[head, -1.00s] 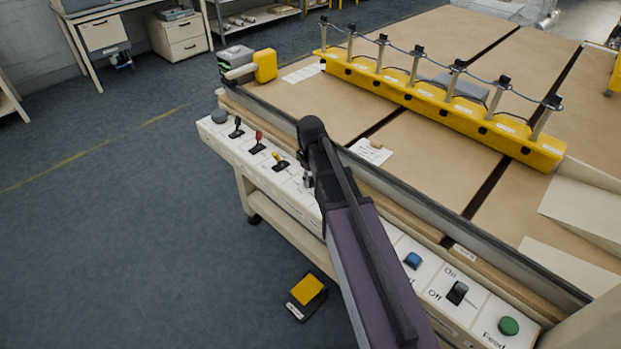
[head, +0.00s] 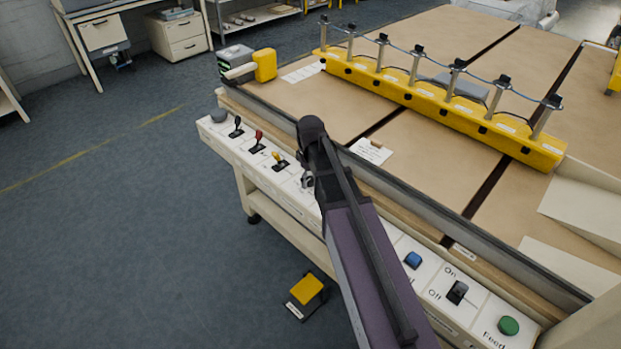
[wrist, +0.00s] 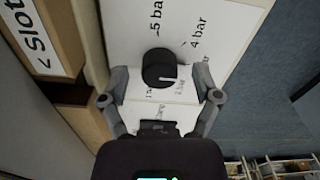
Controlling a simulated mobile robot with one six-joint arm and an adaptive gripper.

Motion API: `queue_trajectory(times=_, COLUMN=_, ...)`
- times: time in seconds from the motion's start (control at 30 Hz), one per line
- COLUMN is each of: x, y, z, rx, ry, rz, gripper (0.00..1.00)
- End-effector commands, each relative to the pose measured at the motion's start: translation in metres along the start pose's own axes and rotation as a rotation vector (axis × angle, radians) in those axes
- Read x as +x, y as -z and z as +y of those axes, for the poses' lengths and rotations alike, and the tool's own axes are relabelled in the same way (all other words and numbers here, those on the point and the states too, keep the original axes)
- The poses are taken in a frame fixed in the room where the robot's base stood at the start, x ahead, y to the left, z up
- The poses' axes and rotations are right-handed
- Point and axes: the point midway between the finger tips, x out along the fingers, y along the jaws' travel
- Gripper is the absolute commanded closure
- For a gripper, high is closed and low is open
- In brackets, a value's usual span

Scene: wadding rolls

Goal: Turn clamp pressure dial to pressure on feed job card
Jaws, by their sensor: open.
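The clamp pressure dial (wrist: 158,70) is a round black knob with a white pointer line on a white panel in the wrist view. My gripper (wrist: 161,82) is open, one finger on each side of the dial; contact is not clear. In the head view my gripper (head: 307,181) is over the control panel (head: 222,137), and my arm hides the dial. A white card (head: 371,151) lies on the table; its text is unreadable.
Left along the panel stand black, red (head: 257,143) and yellow (head: 279,161) levers. To the right are a blue button (head: 412,260), a black switch (head: 457,291) and a green button (head: 509,326). A grey rail (head: 440,218) runs behind the panel. A yellow pedal (head: 306,290) is on the floor.

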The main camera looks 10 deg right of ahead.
Motion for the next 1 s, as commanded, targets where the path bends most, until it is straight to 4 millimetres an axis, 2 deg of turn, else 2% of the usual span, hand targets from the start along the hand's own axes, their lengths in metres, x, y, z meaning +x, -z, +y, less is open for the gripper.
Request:
queue_trajectory(times=0.47, x=-0.0002, y=0.0005, z=0.0003, rx=0.078, ry=-0.001, rz=0.001, gripper=0.19)
queue_trajectory(times=1.0, x=-0.0002, y=0.0005, z=0.0003, rx=0.421, ry=0.000, rz=0.001, gripper=0.19)
